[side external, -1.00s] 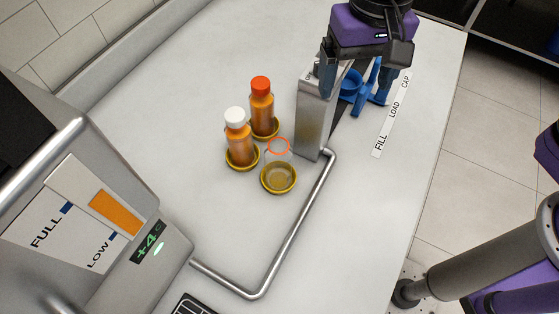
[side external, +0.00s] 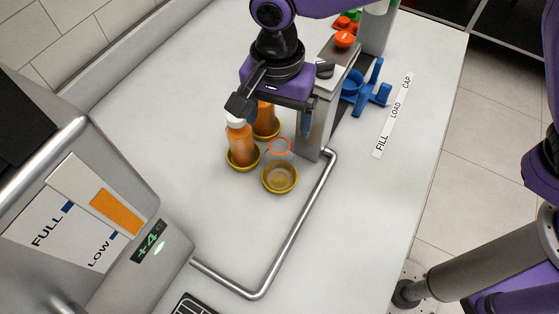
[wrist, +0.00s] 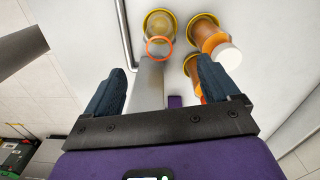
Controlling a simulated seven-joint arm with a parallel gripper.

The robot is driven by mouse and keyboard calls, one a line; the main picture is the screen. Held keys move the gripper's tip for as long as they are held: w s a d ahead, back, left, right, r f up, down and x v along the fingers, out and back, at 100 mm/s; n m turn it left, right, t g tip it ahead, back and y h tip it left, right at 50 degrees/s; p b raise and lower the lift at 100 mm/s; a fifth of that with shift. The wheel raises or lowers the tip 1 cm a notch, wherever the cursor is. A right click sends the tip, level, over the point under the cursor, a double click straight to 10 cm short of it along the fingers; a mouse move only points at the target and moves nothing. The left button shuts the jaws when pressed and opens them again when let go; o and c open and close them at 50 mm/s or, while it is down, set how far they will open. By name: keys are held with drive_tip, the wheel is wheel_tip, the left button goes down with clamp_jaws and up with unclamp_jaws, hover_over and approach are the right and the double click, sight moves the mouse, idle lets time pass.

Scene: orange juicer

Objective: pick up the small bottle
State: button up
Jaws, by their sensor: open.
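Two orange-filled bottles stand upright in yellow round holders. One has a white cap (side external: 237,122) and stands nearer the camera. The other bottle (side external: 264,117) is behind it, its cap hidden by my gripper. A third yellow holder (side external: 279,188) carries a clear vessel with an orange ring (side external: 279,146) at its top. My gripper (side external: 280,116) is open and empty above and behind these. In the wrist view, the white-capped bottle (wrist: 208,38) and the ringed vessel (wrist: 160,24) lie beyond my fingers (wrist: 160,82); the other bottle (wrist: 190,66) is partly behind the right finger.
A grey metal post (side external: 317,125) stands close right of the holders. A bent metal pipe (side external: 290,230) runs from it to the grey machine (side external: 120,215) at left. Blue fixtures (side external: 370,90) stand at the right. The counter is clear left of the bottles.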

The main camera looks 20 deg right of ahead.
sight(279, 151)
wheel_tip(279, 151, down, 11)
drive_tip(key=shift+s+r, duration=0.1)
drive_tip(key=shift+r, duration=0.1)
idle(0.4)
drive_tip(key=shift+c, duration=0.3)
drive_tip(key=c, duration=1.3)
drive_tip(key=shift+c, duration=0.2)
